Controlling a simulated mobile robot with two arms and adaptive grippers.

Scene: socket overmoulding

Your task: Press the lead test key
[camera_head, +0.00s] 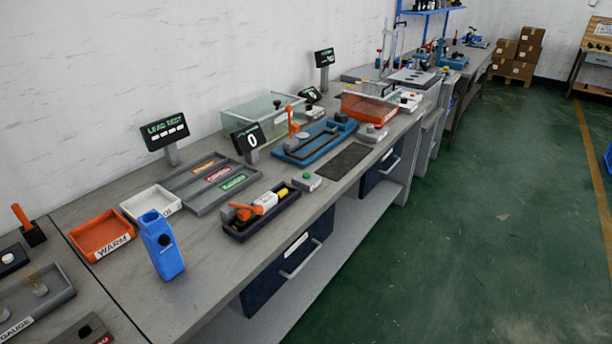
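A black display (165,131) on a short grey post stands near the wall at the left; its green text seems to read "LEAD" and a second word, above a row of white dashes. A small grey box with a green button (306,180) sits at the bench's front edge, right of a dark tray. Another small grey box with a reddish button (373,132) sits farther back along the bench. No label shows which button is the lead test key. Neither of my grippers is in view, and nothing touches these boxes.
A blue upright device (161,246) stands near the front edge. An orange WARM tray (88,236), a white tray (148,203) and a grey tray with coloured labels (182,185) lie behind it. The dark tray (236,236) holds tools. Green floor (470,240) is clear at right.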

